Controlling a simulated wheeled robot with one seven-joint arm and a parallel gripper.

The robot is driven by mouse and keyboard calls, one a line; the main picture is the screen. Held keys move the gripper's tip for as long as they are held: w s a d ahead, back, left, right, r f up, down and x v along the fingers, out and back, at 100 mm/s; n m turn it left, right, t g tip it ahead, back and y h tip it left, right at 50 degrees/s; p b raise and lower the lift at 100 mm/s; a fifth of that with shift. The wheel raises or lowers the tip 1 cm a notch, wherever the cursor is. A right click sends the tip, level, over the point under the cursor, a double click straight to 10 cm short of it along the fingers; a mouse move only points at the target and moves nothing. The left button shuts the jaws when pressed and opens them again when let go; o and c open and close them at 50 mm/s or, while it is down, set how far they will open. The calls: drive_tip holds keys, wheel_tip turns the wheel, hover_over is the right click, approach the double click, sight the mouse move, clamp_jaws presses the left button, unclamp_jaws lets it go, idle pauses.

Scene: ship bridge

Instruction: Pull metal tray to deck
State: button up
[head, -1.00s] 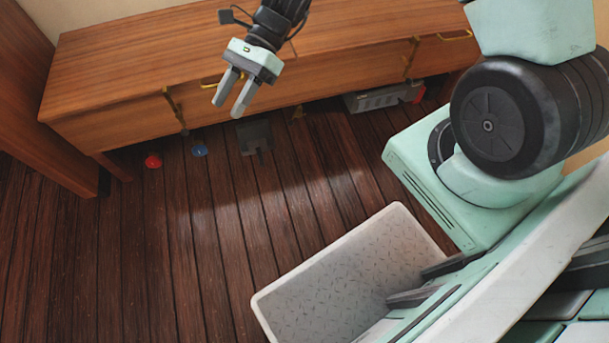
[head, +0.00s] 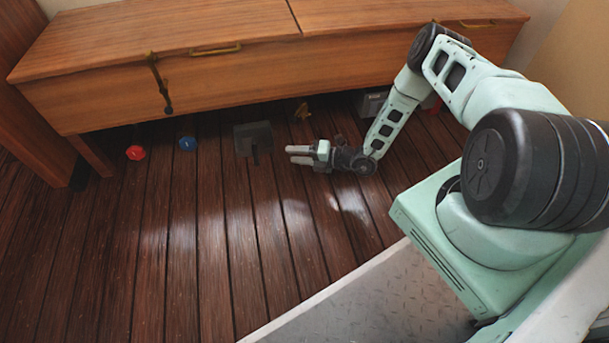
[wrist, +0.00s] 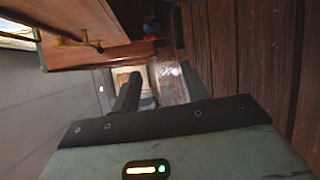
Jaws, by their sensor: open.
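A dark grey, square, flat-faced piece with a short handle-like stub (head: 253,138) is at the front edge of the space under the wooden bench. It looks like the metal tray, though I cannot be sure. My gripper (head: 291,155) is low over the plank deck (head: 215,250), to the right of the grey piece, with its fingers pointing left towards it. The fingers are apart and empty, with a small gap to the piece. In the wrist view, a worn, shiny, metal-looking surface (wrist: 170,82) shows between the open fingers (wrist: 158,88).
The wooden bench (head: 160,75) overhangs the area, with brass handles and a hanging latch (head: 160,83). A red object (head: 136,153), a blue object (head: 188,143) and a grey box (head: 373,103) lie along its underside. The deck in front is clear.

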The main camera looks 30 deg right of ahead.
sight(255, 155)
drive_tip(key=f, duration=0.1)
drive_tip(key=d+f+m, duration=0.1)
drive_tip(key=f+h, duration=0.1)
drive_tip(key=shift+s+d+f+m+t+b, duration=0.25)
drive_tip(key=shift+s+m+t+b, duration=0.1)
drive_tip(key=shift+s+m+t, duration=0.05)
drive_tip(key=b+x, duration=0.8)
drive_tip(key=x, duration=0.8)
drive_tip(key=shift+f, duration=0.15)
drive_tip(key=shift+w+a+b, duration=0.45)
drive_tip(key=shift+w+b, duration=0.05)
drive_tip(key=shift+w, duration=0.1)
clamp_jaws()
